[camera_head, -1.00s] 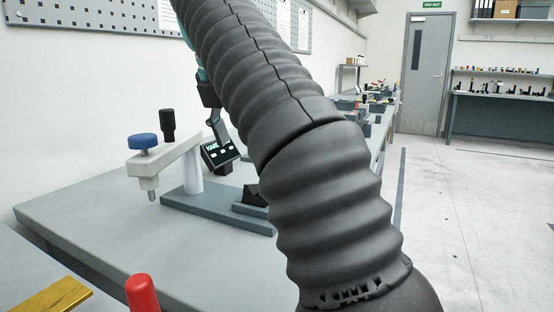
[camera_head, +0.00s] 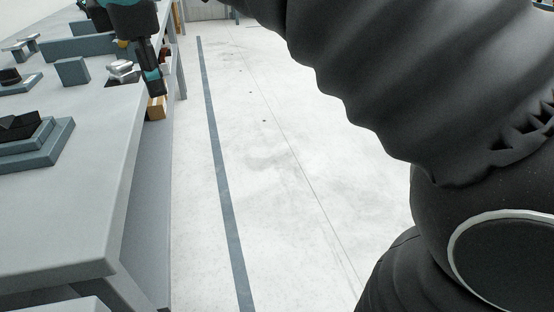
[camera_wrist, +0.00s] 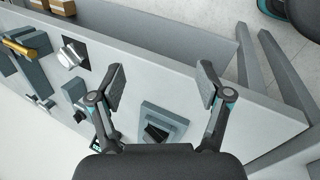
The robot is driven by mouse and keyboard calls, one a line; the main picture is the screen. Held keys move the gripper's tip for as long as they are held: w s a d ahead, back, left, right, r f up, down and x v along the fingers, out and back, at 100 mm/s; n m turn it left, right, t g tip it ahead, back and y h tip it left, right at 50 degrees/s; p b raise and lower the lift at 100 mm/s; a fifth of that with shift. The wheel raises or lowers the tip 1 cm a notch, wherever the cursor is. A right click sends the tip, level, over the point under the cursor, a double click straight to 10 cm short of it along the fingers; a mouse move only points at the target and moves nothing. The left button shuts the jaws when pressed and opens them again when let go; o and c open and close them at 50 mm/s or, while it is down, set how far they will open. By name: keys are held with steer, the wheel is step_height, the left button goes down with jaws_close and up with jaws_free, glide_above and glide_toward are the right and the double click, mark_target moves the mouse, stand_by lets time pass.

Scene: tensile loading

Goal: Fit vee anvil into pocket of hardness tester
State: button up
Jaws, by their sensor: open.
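A black piece with a vee-shaped top (camera_head: 20,125), which looks like the vee anvil, rests on a stepped blue-grey block (camera_head: 62,142) at the left of the head view. The piece (camera_wrist: 156,131) and block (camera_wrist: 176,120) also show in the wrist view, below and between my fingers. My gripper (camera_wrist: 162,80) is open and empty above the bench's edge, apart from them. In the head view, my gripper (camera_head: 153,82) hangs at the top left, partly cut off. The hardness tester and its pocket cannot be made out clearly now.
The grey bench (camera_head: 60,215) also holds a silver part (camera_head: 122,68) on a dark patch and a blue-grey upright block (camera_head: 72,70). Floor (camera_head: 270,180) right of the bench is clear.

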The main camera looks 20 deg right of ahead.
steer(key=s+d+f+m, duration=0.5)
steer(key=f+m, duration=0.1)
steer(key=f, duration=0.2)
steer(key=s+d+f+m, duration=0.5)
steer(key=d+f+m, duration=0.1)
steer(key=f+m, duration=0.1)
steer(key=s+d+f+m+t, duration=0.1)
steer(key=s+d+f+m, duration=0.5)
steer(key=f, duration=0.3)
steer(key=shift+f, duration=0.4)
steer(key=shift+o, duration=0.4)
